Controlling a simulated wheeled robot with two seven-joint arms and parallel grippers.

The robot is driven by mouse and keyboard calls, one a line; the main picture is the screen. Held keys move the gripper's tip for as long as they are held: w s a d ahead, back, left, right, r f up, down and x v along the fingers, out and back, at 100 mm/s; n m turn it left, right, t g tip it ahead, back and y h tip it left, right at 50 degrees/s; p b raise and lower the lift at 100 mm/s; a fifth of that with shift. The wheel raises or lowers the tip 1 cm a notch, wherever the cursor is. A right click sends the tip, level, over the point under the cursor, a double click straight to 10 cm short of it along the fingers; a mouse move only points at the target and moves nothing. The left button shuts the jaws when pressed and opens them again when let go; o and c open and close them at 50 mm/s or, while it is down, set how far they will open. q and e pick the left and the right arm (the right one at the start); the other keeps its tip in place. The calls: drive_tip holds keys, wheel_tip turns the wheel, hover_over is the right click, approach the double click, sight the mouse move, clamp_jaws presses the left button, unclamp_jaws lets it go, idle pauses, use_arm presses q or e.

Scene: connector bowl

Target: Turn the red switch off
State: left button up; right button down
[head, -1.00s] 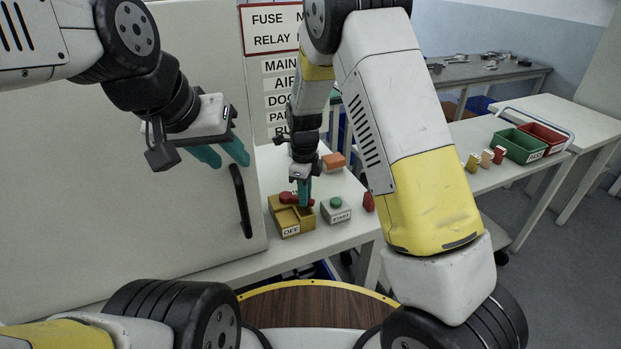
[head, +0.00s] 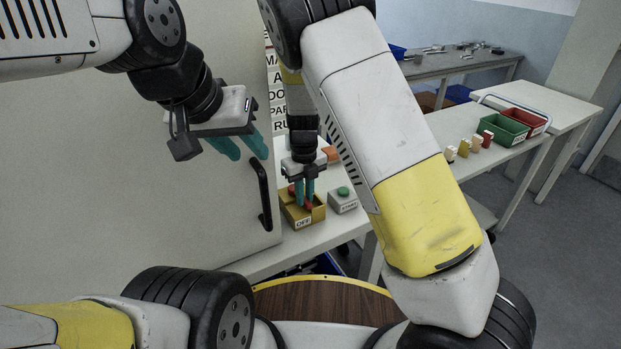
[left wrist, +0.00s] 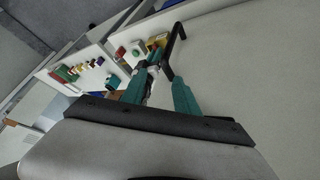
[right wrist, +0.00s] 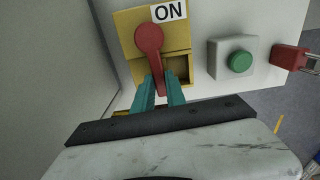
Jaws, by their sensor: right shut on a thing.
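The red switch (right wrist: 149,38) is a lever with a round pivot on a yellow box (right wrist: 124,22). In the right wrist view its handle points down, away from the ON label (right wrist: 168,12). The box shows an OFF label (head: 303,222) on its near face in the head view. My right gripper (head: 304,198) reaches down over the box, its teal fingers on both sides of the handle; it also shows in the right wrist view (right wrist: 159,88). It is shut on the handle, whose end is partly hidden. My left gripper (head: 240,148) is open and empty before the pale panel.
A grey box with a green START button (head: 343,191) stands right of the switch box. A pale panel with a black handle (head: 265,195) stands at left. A side table carries green (head: 503,128) and red bins (head: 524,122) and several small blocks.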

drive_tip(key=shift+a+m, duration=0.15)
drive_tip(key=shift+m, duration=0.15)
idle(0.4)
drive_tip(key=c, duration=1.4)
unclamp_jaws()
drive_tip(key=shift+s, duration=0.1)
drive_tip(key=shift+o, duration=0.2)
wheel_tip(320, 180, up, 8)
drive_tip(key=shift+f, duration=0.1)
